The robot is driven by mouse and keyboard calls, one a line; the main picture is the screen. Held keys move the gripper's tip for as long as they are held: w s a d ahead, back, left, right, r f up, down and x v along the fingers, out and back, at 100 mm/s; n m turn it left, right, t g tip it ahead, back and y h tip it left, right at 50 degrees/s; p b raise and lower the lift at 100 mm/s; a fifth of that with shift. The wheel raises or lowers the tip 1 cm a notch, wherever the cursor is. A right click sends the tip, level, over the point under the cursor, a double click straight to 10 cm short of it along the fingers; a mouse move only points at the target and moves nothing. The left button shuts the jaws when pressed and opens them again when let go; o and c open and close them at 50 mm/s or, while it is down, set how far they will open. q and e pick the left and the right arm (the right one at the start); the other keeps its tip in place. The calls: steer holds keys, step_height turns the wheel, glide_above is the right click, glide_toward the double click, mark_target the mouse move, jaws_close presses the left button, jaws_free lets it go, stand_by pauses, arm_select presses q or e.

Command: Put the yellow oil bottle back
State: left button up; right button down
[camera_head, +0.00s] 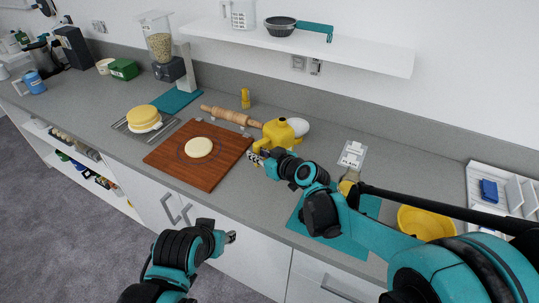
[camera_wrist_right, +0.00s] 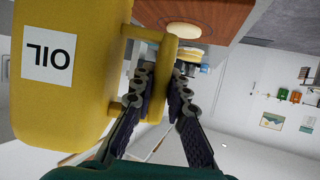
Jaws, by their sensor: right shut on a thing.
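The yellow oil bottle (camera_head: 280,132) is at the right end of the cutting board, partly behind my right arm in the head view. In the right wrist view the oil bottle (camera_wrist_right: 62,100) fills the left side, with its white OIL label upside down. My right gripper (camera_head: 257,157) is shut on its handle; in the wrist view the fingers (camera_wrist_right: 158,95) lie on either side of the handle. Whether the bottle touches the counter cannot be told. My left gripper (camera_head: 231,237) is in front of the cabinets, away from the counter things; its finger opening is unclear.
A wooden board (camera_head: 205,172) with dough (camera_head: 198,147), a rolling pin (camera_head: 231,115) and a small yellow item (camera_head: 245,98) are beside the bottle. A white rounded thing (camera_head: 299,126) is behind it. A yellow bowl (camera_head: 425,223) stands right. A shelf (camera_head: 300,45) hangs above.

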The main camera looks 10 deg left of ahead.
steer(key=s+a+f+b, duration=0.1)
steer(key=a+f+b, duration=0.2)
steer(key=a+f, duration=0.2)
step_height(320, 180, down, 2)
steer(key=shift+a+f, duration=0.1)
steer(key=shift+a, duration=0.3)
steer(key=c, duration=1.9)
jaws_free()
steer(key=shift+f, duration=0.15)
steer(key=o, duration=0.4)
